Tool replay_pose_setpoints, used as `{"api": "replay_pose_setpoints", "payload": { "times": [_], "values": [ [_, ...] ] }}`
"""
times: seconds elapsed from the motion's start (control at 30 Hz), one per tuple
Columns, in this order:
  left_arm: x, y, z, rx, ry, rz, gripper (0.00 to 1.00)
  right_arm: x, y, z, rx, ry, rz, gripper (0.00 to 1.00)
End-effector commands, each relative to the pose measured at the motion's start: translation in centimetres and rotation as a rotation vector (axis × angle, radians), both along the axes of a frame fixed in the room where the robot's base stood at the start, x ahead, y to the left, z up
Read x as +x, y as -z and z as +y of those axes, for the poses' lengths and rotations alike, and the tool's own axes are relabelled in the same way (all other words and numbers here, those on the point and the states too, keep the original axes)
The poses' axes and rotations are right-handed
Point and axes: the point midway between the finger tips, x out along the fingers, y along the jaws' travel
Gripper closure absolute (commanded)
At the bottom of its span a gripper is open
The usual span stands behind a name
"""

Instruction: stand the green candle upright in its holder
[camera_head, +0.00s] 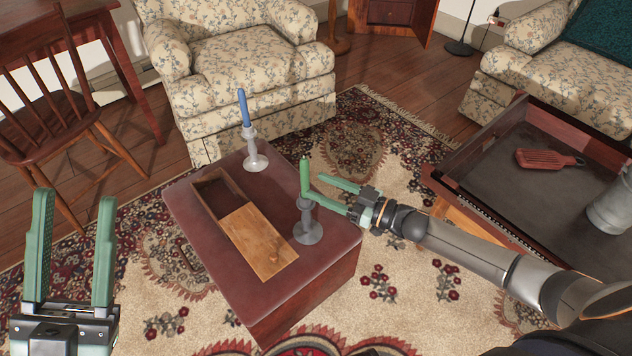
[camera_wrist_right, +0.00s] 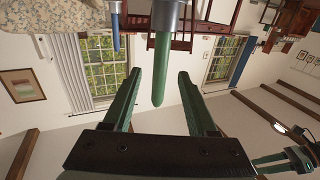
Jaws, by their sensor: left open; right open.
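The green candle (camera_head: 305,176) stands upright in the grey holder (camera_head: 308,232) near the right edge of the low reddish table. In the right wrist view, which is upside down, the candle (camera_wrist_right: 161,70) points down out of the holder's cup (camera_wrist_right: 168,14). My right gripper (camera_head: 318,186) is open beside the candle. Its fingertips (camera_wrist_right: 161,78) lie to either side of the candle in the wrist view, with gaps showing. My left gripper (camera_head: 73,215) is open and empty at the lower left, away from the table.
A blue candle (camera_head: 243,108) stands in a pale holder (camera_head: 255,150) at the table's back. A wooden box with a partly slid lid (camera_head: 258,243) lies on the low table (camera_head: 183,213). A tray table (camera_head: 470,160) stands to the right, a chair (camera_head: 60,125) to the left.

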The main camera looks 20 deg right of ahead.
Motion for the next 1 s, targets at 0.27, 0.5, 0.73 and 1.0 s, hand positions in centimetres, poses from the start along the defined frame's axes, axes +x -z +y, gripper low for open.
{"api": "replay_pose_setpoints", "payload": {
  "times": [0.27,0.5,0.73,1.0],
  "values": [
    [-0.1,-1.9,0.1,0.012,-0.018,-0.018,0.50,-4.8,-0.1,-4.3,-0.001,0.000,0.004,0.42],
    [2.3,0.7,0.6,0.005,-0.055,0.127,0.50,-7.2,0.0,-6.5,0.000,0.000,0.001,0.42],
    [2.8,1.5,0.7,0.006,-0.060,0.162,0.50,-7.6,0.0,-7.0,0.001,-0.001,-0.002,0.42],
    [2.7,1.5,0.6,0.007,-0.059,0.161,0.50,-7.6,0.0,-6.9,0.001,0.000,-0.001,0.42]
  ]
}}
